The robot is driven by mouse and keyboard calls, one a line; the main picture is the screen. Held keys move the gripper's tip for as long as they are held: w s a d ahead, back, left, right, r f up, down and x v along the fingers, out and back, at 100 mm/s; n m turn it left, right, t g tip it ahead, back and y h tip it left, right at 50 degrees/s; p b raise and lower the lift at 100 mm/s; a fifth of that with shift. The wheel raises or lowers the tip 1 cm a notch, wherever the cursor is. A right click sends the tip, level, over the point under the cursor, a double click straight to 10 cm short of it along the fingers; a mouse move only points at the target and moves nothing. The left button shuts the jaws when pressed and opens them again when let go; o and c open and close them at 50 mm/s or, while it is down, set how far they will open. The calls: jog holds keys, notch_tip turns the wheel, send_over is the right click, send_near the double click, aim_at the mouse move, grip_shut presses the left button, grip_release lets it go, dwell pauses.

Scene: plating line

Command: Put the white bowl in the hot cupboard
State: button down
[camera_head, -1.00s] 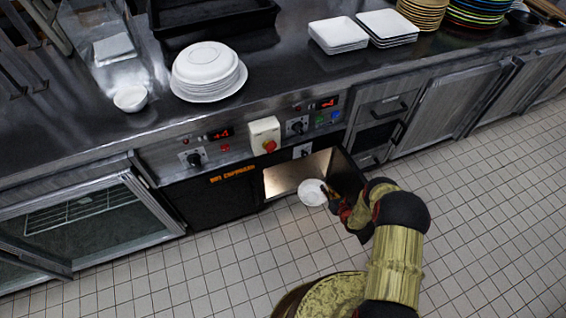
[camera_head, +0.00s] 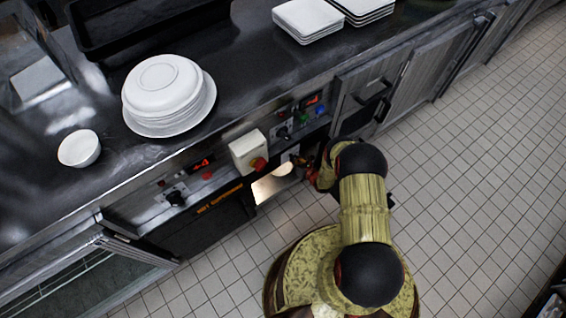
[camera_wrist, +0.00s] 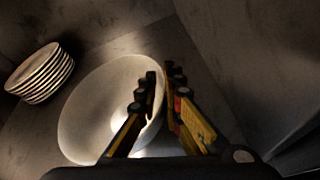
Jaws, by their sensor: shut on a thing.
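The white bowl (camera_wrist: 95,105) is in my gripper (camera_wrist: 162,82), whose fingers are shut on its right rim in the wrist view. In the head view only a small part of the bowl (camera_head: 284,169) shows at the lit opening of the hot cupboard (camera_head: 215,222), with my gripper (camera_head: 300,163) beside it. The wrist view shows the bowl inside the cupboard, over its floor (camera_wrist: 150,40). I cannot tell whether the bowl touches the floor.
A stack of white plates (camera_wrist: 40,74) stands inside the cupboard, left of the bowl. Another small white bowl (camera_head: 79,148) and a stack of white dishes (camera_head: 168,95) stand on the steel counter. A control box with a red knob (camera_head: 248,153) sits above the opening.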

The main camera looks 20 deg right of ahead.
notch_tip(320, 180, down, 6)
jog(key=shift+w+r+b, duration=0.1)
jog(key=shift+w+b, duration=0.05)
jog(key=shift+b, duration=1.05)
jog(key=shift+r, duration=0.1)
jog(key=c, duration=2.4)
grip_release()
jog(key=shift+f, duration=0.2)
jog(key=o, duration=0.4)
jog(key=shift+c, duration=0.2)
jog(key=shift+o, duration=0.4)
jog(key=shift+r, duration=0.1)
